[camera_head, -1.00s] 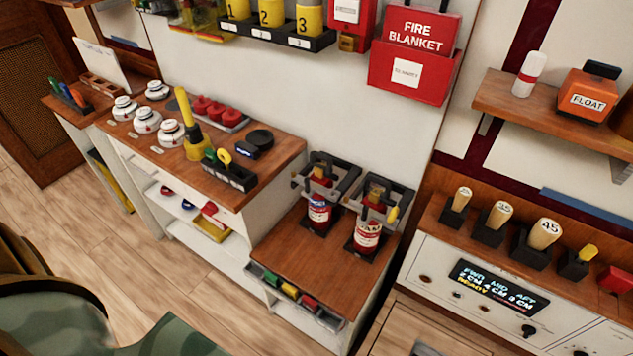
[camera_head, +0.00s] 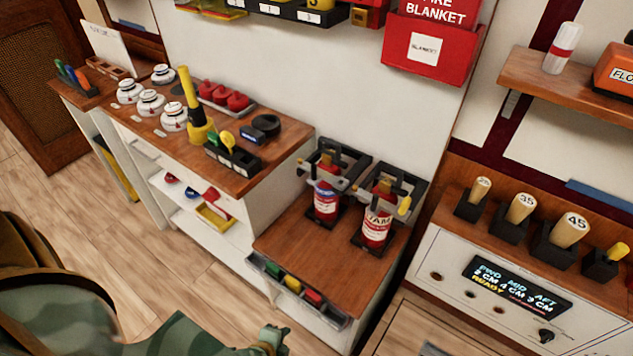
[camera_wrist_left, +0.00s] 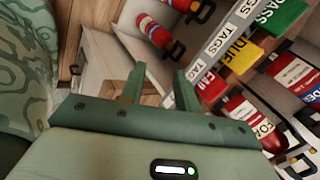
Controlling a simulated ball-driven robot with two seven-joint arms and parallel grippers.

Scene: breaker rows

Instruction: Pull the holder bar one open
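Two small red fire extinguishers stand side by side on a low wooden-topped cabinet in the head view: a left one (camera_head: 327,201) and a right one (camera_head: 377,225). A dark holder frame with a bar is around the top of each: the left holder (camera_head: 341,160) and the right holder (camera_head: 397,185). I cannot tell which is one; both bars look closed across the bottles. My left gripper (camera_head: 272,338) is low in front of the cabinet, apart from the holders. In the left wrist view my left gripper's fingers (camera_wrist_left: 158,84) are apart and empty. My right gripper is not in view.
A tag rail (camera_head: 297,290) with coloured tags runs along the cabinet front, between my left gripper and the extinguishers. A higher counter (camera_head: 290,150) stands to the left, and a panel with a display (camera_head: 515,285) to the right. Wooden floor is free at left.

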